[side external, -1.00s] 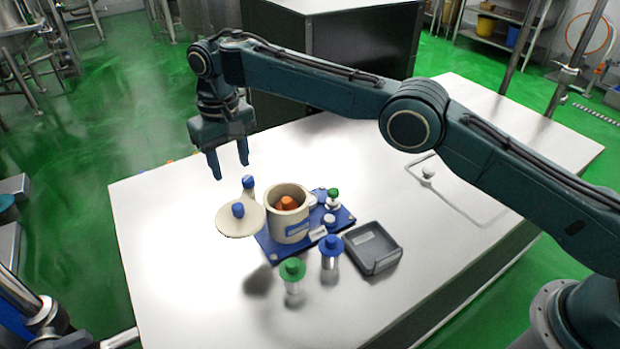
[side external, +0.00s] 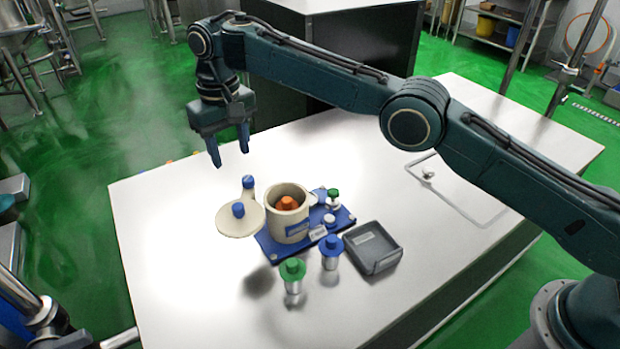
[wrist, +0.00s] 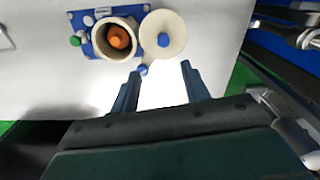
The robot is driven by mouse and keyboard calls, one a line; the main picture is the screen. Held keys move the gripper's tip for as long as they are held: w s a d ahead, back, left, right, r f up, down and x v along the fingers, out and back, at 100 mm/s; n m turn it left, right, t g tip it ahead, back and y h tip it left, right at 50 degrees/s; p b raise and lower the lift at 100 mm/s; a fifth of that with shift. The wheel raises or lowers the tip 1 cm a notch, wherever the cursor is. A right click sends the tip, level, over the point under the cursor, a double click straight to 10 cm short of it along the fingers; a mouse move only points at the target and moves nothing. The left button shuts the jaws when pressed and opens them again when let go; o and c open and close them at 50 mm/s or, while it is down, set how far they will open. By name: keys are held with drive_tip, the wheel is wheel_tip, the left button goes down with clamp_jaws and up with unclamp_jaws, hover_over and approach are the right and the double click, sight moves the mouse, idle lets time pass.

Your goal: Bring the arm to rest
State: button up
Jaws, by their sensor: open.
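My gripper (side external: 230,158) is open and empty, raised above the far left part of the white table (side external: 170,260). In the wrist view its two fingers (wrist: 160,82) stand apart with only bare table between them. A cream pot (side external: 289,222) with an orange thing (side external: 288,203) inside stands on a blue base plate (side external: 268,243). A round cream lid (side external: 232,222) with a blue knob lies left of the pot, apart from my gripper. A small blue-topped piece (side external: 249,184) is just behind the lid.
A green-capped cylinder (side external: 293,272) and a blue-capped cylinder (side external: 331,250) stand in front of the pot. A dark grey tray (side external: 373,248) is to their right. A small green-topped bottle (side external: 333,197) stands on the plate. The table's left front is clear.

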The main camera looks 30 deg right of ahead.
drive_tip(key=s+d+r+t, duration=0.1)
drive_tip(key=s+d+r, duration=0.2)
drive_tip(key=d+r, duration=0.45)
drive_tip(key=s+d+r+t, duration=0.1)
drive_tip(key=s+d+r, duration=0.2)
drive_tip(key=d+r, duration=0.5)
drive_tip(key=s+d+r+m+t, duration=0.15)
drive_tip(key=s+d+r, duration=0.35)
drive_tip(key=s+d, duration=0.55)
drive_tip(key=s+d+f, duration=0.2)
drive_tip(key=s+f, duration=0.1)
drive_tip(key=s, duration=0.4)
drive_tip(key=s+d+f+t, duration=0.1)
drive_tip(key=s+d+f, duration=0.1)
drive_tip(key=s, duration=0.6)
drive_tip(key=s+d+f+t, duration=0.1)
drive_tip(key=s+f, duration=0.3)
drive_tip(key=s, duration=0.4)
drive_tip(key=shift+d, duration=0.8)
drive_tip(key=shift+w+m, duration=0.1)
drive_tip(key=shift+m, duration=0.15)
